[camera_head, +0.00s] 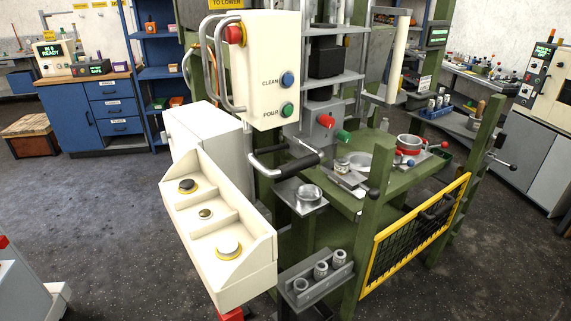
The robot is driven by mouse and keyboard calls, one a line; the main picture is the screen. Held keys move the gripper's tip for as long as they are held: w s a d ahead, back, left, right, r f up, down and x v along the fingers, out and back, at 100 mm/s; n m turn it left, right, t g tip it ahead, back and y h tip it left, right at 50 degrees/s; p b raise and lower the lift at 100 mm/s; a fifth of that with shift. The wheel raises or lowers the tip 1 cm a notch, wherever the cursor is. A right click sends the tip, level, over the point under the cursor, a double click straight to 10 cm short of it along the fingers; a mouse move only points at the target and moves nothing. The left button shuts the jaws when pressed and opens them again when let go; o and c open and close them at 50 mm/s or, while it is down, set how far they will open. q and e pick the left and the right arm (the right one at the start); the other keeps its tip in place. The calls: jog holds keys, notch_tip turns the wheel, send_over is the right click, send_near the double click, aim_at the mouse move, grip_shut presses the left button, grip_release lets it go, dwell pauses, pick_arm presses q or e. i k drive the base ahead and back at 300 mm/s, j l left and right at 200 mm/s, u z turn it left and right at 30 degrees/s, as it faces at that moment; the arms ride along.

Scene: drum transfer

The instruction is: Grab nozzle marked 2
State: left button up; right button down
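Three small grey metal nozzle-like pieces stand upright in a row in a grey rack (318,290) at the lower middle. The front piece (300,286), the middle piece (321,270) and the rear piece (339,257) each sit in the rack. Any number marks on them are too small to read, so I cannot tell which one is marked 2. Neither of my grippers can be made out in this view.
A white bin (262,278) with round parts in compartments stands left of the rack. A green machine frame with a yellow-edged mesh guard (415,240) is to the right. A control box (268,70) hangs above. Open dark floor (90,230) lies at left.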

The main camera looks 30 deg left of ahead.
aim_at(341, 164)
jog(key=i+l+u, duration=0.35)
jog(key=l+u, duration=0.2)
jog(key=i+l+u, duration=0.25)
jog(key=l, duration=0.15)
jog(key=l+u, duration=0.55)
jog(key=l, duration=0.2)
